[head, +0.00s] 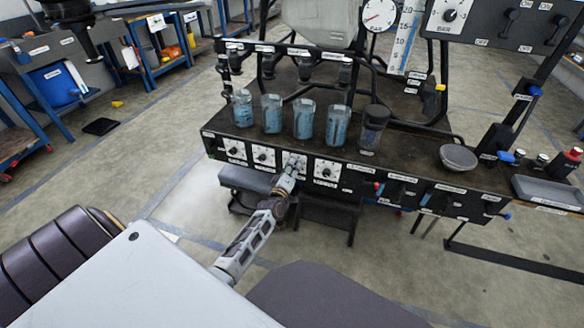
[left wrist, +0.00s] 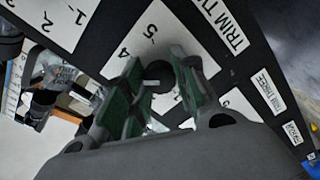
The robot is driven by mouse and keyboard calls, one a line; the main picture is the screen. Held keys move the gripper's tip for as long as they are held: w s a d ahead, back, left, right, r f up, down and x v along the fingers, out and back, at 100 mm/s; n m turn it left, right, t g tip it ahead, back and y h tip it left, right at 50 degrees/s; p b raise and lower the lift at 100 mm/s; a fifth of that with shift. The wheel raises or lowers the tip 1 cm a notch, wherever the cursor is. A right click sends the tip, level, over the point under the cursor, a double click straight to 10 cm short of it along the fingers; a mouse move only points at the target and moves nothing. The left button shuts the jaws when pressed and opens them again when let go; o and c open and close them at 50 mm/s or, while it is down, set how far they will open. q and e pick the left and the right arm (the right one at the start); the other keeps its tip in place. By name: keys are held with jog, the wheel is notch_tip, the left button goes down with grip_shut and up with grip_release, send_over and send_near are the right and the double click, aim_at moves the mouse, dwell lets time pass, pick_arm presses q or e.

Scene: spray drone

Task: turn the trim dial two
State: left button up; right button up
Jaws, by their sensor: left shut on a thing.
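The trim dial two is a small dark knob on a white numbered plate on the front panel of the black bench. In the left wrist view its knob (left wrist: 158,72) sits between my fingers, near the figures 4 and 5, beside a partly cut-off label (left wrist: 222,27) that starts "TRIM T". My left gripper (head: 290,176) reaches the third white plate from the left and hides much of it. In the left wrist view the left gripper (left wrist: 157,88) is shut on the knob, one finger on each side. The pointer's exact setting is hidden. My right gripper is not in view.
Other dials flank it, one on the left (head: 263,156) and one on the right (head: 328,172). Several jars with blue contents (head: 305,120) stand above on the bench. A grey bowl (head: 458,157) and a grey tray (head: 548,193) are at the right. Floor in front is open.

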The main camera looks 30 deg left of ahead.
pick_arm(q)
jog(key=shift+a+n, duration=0.1)
jog(key=shift+n, duration=1.9)
jog(key=o, duration=1)
jog(key=shift+s, duration=0.1)
jog(key=shift+v, duration=5.95)
